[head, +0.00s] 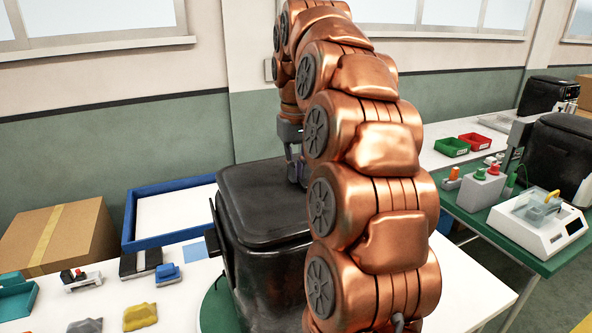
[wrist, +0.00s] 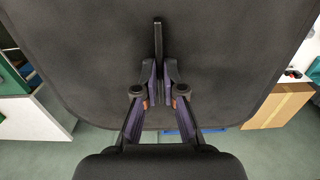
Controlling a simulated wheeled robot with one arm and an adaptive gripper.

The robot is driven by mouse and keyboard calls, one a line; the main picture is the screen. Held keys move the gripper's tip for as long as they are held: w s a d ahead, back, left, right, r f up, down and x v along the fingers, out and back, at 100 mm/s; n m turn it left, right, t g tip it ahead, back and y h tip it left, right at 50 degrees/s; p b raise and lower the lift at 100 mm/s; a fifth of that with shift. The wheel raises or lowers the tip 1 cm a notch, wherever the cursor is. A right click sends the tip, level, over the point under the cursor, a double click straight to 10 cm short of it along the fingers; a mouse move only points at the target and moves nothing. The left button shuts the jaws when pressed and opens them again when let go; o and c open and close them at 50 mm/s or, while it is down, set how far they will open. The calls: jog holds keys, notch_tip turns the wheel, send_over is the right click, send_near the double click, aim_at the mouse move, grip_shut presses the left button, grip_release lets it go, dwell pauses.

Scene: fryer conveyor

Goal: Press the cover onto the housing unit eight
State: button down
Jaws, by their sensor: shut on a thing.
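The housing (head: 275,290) is a big black box on a green round plate on the white table, in the middle of the head view. A black cover (head: 255,190) with rounded corners lies over its top; I cannot tell whether it is fully seated. My gripper (head: 296,178) points down at the cover's far right part, partly hidden by my copper arm. In the wrist view the cover (wrist: 80,50) fills most of the picture. There my gripper (wrist: 160,85) is shut on the thin upright dark handle (wrist: 158,40) of the cover.
A blue-rimmed tray (head: 130,218) and a cardboard box (head: 60,238) stand left of the housing. Small coloured parts, such as a yellow one (head: 140,316), lie at front left. A green table (head: 505,250) at right carries a white device (head: 540,232) and another black unit (head: 562,150).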

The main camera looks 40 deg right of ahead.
jog(key=shift+f+b, duration=0.5)
jog(key=shift+f, duration=0.1)
dwell(1.0)
jog(key=c, duration=1.2)
grip_release()
jog(key=o, duration=0.3)
jog(key=shift+r, duration=0.15)
